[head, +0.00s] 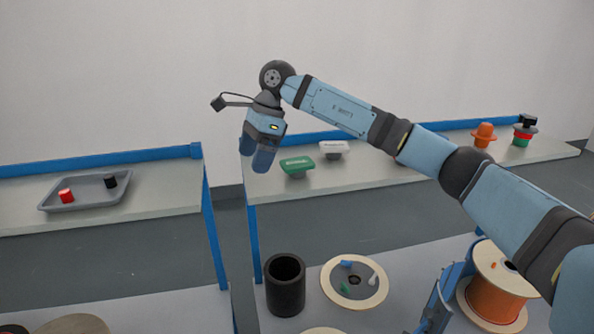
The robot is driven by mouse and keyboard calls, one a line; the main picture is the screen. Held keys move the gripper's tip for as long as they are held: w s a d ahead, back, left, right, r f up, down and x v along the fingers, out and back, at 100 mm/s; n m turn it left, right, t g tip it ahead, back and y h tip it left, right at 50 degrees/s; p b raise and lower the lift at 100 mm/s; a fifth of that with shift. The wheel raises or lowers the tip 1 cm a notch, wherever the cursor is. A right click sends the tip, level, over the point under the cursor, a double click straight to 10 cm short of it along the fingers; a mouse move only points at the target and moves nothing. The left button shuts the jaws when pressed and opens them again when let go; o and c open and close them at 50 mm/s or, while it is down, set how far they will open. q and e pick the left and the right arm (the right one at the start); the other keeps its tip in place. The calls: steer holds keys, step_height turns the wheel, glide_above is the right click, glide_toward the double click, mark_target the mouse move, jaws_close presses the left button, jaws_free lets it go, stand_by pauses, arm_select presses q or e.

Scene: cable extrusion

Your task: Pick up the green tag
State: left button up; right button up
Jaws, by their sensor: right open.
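A green tag (297,165), with pale lettering on its plate, stands near the left end of the right table (390,163). My right arm reaches in from the right. My right gripper (256,156) points down, open, with nothing visible between its blue fingers. In the picture it is just left of the green tag, apart from it, over the table's left end. Its exact height above the table is hard to tell. My left gripper is not in view.
A similar white tag (333,149) stands close behind the green one. A grey tray (85,202) with a red and a black piece is on the left table. Orange (483,135) and stacked red-green-black (524,131) pieces stand far right. Below are a black cylinder (286,290) and spools.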

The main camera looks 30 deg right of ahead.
mark_target(297, 162)
steer(key=w+d+r+h, duration=0.1)
steer(key=d+r+h, duration=0.3)
steer(key=d+r, duration=0.55)
steer(key=shift+m+h, duration=0.3)
steer(key=f, duration=0.3)
steer(key=d+f, duration=0.1)
steer(key=f, duration=0.6)
steer(key=shift+d+p, duration=0.25)
steer(key=shift+p, duration=0.1)
step_height(297, 162, down, 4)
steer(key=shift+f+p, duration=0.2)
steer(key=shift+p, duration=0.5)
steer(key=shift+w+f, duration=0.1)
steer(key=shift+f, duration=0.4)
steer(key=c, duration=1)
steer(key=shift+r, duration=0.1)
